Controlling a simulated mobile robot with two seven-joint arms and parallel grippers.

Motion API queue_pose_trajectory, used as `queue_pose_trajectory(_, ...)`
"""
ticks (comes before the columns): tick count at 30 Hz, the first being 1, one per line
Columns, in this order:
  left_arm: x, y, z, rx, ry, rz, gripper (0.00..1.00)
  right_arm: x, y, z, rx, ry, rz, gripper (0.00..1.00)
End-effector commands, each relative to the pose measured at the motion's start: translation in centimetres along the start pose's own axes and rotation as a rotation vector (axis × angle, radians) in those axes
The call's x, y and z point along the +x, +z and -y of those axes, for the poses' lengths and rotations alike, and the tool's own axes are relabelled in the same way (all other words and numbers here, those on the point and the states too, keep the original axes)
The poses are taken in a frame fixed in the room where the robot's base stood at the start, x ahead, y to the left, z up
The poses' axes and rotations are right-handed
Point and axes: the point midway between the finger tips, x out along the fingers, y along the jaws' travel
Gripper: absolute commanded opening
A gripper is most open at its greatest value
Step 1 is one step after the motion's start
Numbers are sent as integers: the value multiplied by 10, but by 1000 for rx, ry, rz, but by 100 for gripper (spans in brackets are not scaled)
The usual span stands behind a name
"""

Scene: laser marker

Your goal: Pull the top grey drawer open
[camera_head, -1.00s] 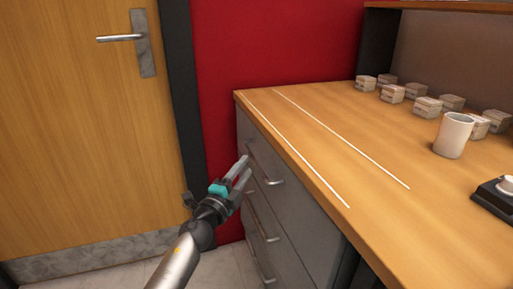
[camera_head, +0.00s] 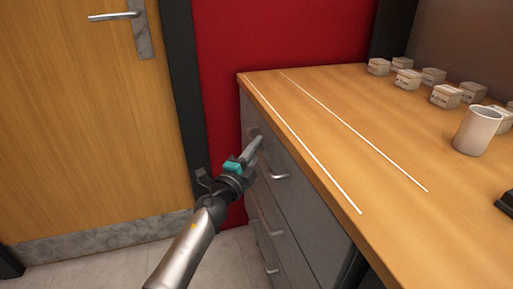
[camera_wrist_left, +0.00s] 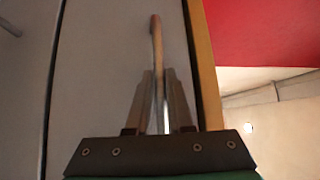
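The top grey drawer (camera_head: 289,166) is in the cabinet under the wooden worktop in the head view, its front flush with the cabinet. Its metal handle (camera_head: 279,177) is partly hidden by my left gripper (camera_head: 258,142). In the left wrist view the handle (camera_wrist_left: 156,50) runs between the two fingers of the left gripper (camera_wrist_left: 159,85), which look closed on it from both sides. The drawer front (camera_wrist_left: 105,60) fills the left of that view. My right gripper is in neither view.
More grey drawers with handles (camera_head: 269,222) lie below. The worktop (camera_head: 330,120) carries two white lines, several small boxes (camera_head: 446,95) and a white cup (camera_head: 477,130). A wooden door (camera_head: 90,120) and red wall (camera_head: 285,35) stand behind.

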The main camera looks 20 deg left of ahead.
Motion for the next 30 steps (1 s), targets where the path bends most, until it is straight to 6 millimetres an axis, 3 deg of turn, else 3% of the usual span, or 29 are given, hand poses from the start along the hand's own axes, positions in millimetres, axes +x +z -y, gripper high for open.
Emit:
queue_pose_trajectory(5,0,0,0,0,0,0,0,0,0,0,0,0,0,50)
queue_pose_trajectory(30,0,0,1,1,-1,0,0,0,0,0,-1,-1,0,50)
